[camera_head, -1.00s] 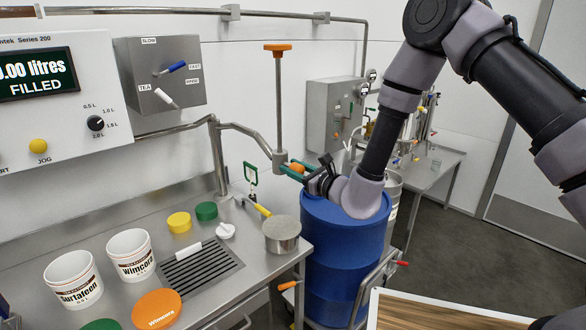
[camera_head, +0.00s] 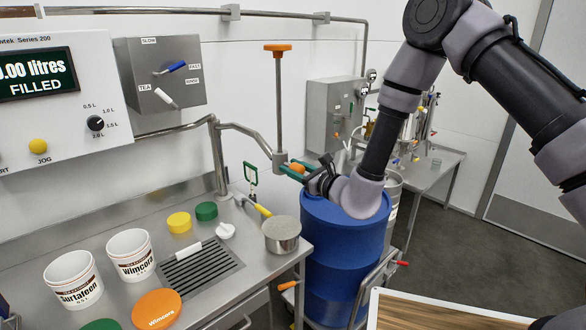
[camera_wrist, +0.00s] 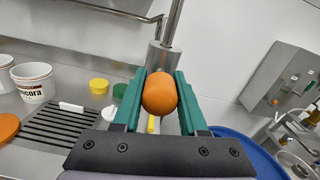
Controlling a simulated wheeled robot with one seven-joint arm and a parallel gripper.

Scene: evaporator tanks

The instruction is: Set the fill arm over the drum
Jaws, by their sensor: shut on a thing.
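The fill arm (camera_head: 247,130) is a bent steel pipe on a post at the back of the counter. Its end carries a steel block with a tall upright rod and an orange top handle (camera_head: 278,47). An orange knob (camera_wrist: 160,94) sticks out from that block. My gripper (camera_head: 293,171) has green fingers shut on the knob, one on each side in the wrist view. The blue drum (camera_head: 340,240) stands on the floor right of the counter, below my wrist. The fill arm's end is left of the drum, near the counter's right edge. My wrist hides part of the drum top.
A steel pot (camera_head: 282,236) stands at the counter's right edge, below the fill arm's end. White tubs (camera_head: 131,256), coloured lids (camera_head: 157,308) and a drain grate (camera_head: 201,270) lie further left. A trolley handle (camera_head: 402,263) is right of the drum. A second steel table stands behind.

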